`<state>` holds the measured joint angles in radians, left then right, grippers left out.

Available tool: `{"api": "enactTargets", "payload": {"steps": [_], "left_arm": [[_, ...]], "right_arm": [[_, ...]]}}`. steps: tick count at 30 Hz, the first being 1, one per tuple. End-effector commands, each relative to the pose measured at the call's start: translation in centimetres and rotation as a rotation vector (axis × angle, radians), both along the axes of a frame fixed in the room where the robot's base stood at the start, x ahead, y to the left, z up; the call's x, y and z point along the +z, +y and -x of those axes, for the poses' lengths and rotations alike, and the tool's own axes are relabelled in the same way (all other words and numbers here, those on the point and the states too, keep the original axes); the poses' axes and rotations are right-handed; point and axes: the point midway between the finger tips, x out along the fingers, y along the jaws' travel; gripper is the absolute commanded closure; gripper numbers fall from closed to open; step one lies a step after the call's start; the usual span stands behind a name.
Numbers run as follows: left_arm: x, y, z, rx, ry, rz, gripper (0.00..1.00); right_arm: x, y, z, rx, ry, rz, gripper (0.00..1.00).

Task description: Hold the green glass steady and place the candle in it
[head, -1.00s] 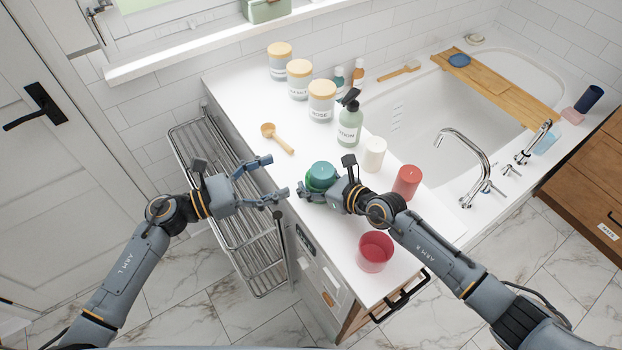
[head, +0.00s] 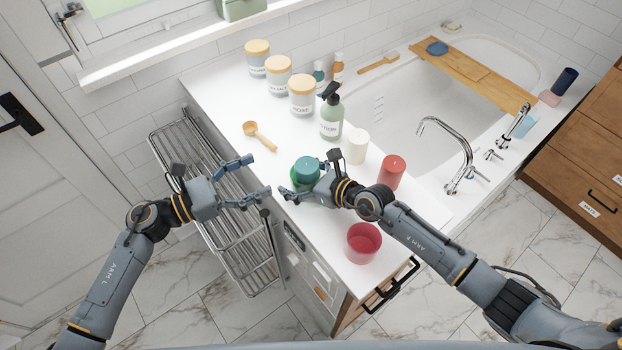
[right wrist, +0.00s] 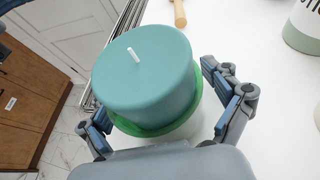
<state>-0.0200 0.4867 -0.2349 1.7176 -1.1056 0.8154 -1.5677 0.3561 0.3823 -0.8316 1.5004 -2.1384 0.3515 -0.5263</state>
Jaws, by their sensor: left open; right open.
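The teal candle (head: 307,166) with a white wick is at the green glass (head: 301,184) near the counter's left edge. In the right wrist view the candle (right wrist: 145,75) stands well above the green rim (right wrist: 155,128) and looks slightly tilted; its lower end is hidden. My right gripper (head: 297,192) is open, low at the glass, with its fingers on either side in the wrist view (right wrist: 165,125); contact is unclear.
A white candle (head: 356,146), red candle (head: 392,172) and red glass (head: 363,243) stand right of the green glass. A pump bottle (head: 331,118), wooden scoop (head: 260,136) and jars (head: 302,98) are behind. A metal rack (head: 205,190) is below my left gripper.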

Motion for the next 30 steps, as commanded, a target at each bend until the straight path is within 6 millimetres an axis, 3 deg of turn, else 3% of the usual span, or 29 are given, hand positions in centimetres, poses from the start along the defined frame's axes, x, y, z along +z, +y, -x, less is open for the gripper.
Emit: {"api": "enactTargets", "payload": {"steps": [15, 26, 30], "left_arm": [[0.0, 0.0, 0.0, 0.000, 0.000, 0.000, 0.24], [0.0, 0.0, 0.0, 0.000, 0.000, 0.000, 0.24], [1.3, 0.0, 0.0, 0.000, 0.000, 0.000, 0.24]], "right_arm": [[3.6, -7.1, 5.7, -0.001, 0.001, 0.003, 0.11], [4.4, -8.2, 6.6, 0.000, 0.000, 0.000, 0.11], [5.7, -8.1, 6.5, 0.000, 0.000, 0.000, 0.11]]}}
